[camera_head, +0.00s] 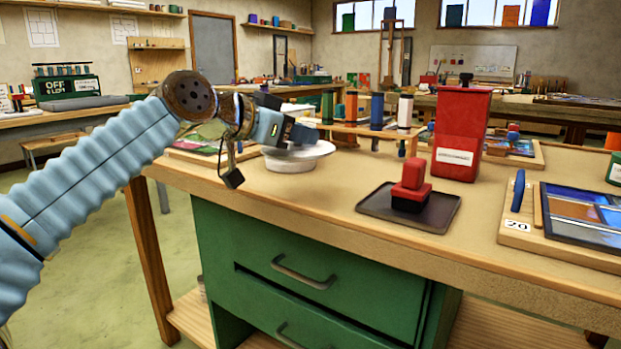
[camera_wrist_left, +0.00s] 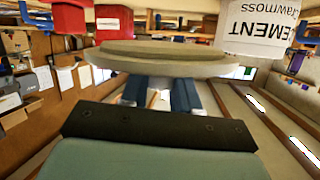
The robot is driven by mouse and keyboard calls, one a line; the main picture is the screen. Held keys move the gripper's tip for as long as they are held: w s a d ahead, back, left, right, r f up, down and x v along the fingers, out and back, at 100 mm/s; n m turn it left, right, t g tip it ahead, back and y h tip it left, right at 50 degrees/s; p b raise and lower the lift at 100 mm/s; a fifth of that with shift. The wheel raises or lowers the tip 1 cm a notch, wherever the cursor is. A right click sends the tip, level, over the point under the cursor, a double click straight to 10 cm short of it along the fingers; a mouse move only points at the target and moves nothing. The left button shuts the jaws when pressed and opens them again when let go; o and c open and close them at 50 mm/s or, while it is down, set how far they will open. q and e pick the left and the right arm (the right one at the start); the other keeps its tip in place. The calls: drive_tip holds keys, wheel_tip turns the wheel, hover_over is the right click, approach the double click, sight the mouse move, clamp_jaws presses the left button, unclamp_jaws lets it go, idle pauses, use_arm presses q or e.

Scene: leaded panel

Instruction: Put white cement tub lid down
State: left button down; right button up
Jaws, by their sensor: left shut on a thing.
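My left gripper (camera_head: 292,136) is shut on the white cement tub lid (camera_head: 312,152), a pale round disc near the left end of the workbench. In the head view I cannot tell whether the lid touches the benchtop. In the left wrist view the lid (camera_wrist_left: 175,57) spans the middle, with the blue fingers of my left gripper (camera_wrist_left: 160,95) at its edge. A white tub (camera_wrist_left: 262,28) labelled CEMENT shows upside down at upper right there; I cannot clearly make it out in the head view. My right gripper is not in view.
A dark tray (camera_head: 430,221) with a red-and-black block (camera_head: 411,188) lies on the workbench (camera_head: 330,200), right of the lid. A tall red container (camera_head: 460,135) stands behind it. A wooden rack (camera_head: 365,128) holds several bottles. A numbered panel board (camera_head: 515,230) is at right.

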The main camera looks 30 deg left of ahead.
use_arm(q)
drive_tip(key=b, duration=0.1)
hover_over(309, 193)
wheel_tip(309, 193, down, 5)
drive_tip(key=shift+s+f, duration=0.15)
drive_tip(key=shift+w+f+b, duration=0.15)
drive_tip(key=shift+f+b, duration=0.05)
drive_tip(key=shift+f, duration=0.65)
drive_tip(key=shift+w+f+b, duration=0.1)
drive_tip(key=shift+f+b, duration=0.1)
drive_tip(key=shift+f, duration=0.65)
drive_tip(key=shift+f, duration=0.2)
drive_tip(key=c, duration=0.8)
unclamp_jaws()
drive_tip(key=shift+r, duration=0.3)
drive_tip(key=v, duration=1.2)
